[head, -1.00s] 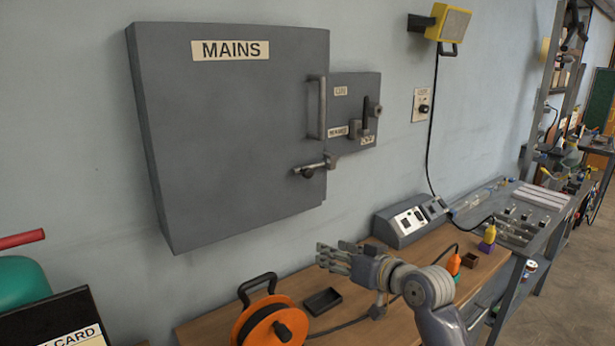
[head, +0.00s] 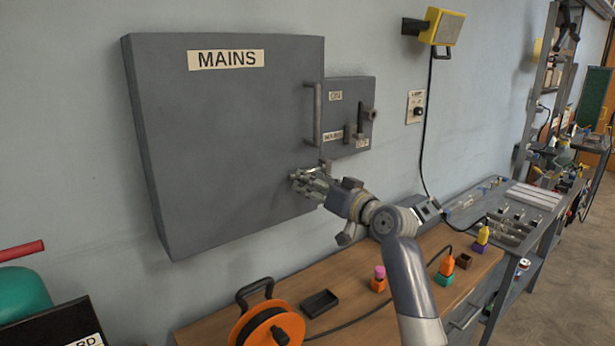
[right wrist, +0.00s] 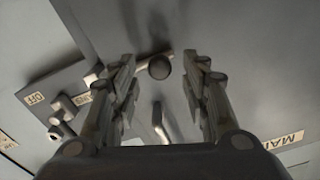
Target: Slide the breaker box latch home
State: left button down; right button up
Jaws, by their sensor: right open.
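The grey breaker box (head: 225,130) labelled MAINS hangs on the wall with its door shut flat. Its latch sits at the door's lower right edge; in the head view my right gripper (head: 300,180) mostly hides it. In the right wrist view the round dark latch knob (right wrist: 159,67) shows between the open fingers of my right gripper (right wrist: 160,88), with a gap on both sides. The latch's bar reaches from the knob toward the keeper on the smaller box side. My left gripper is in neither view.
A smaller grey switch box (head: 348,115) with a lever adjoins the right side. A vertical door handle (head: 318,114) stands out above the latch. Below are a wooden bench (head: 350,290), an orange cable reel (head: 268,322) and a black tray (head: 320,303).

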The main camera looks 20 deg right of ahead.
jog(key=shift+x, duration=1.15)
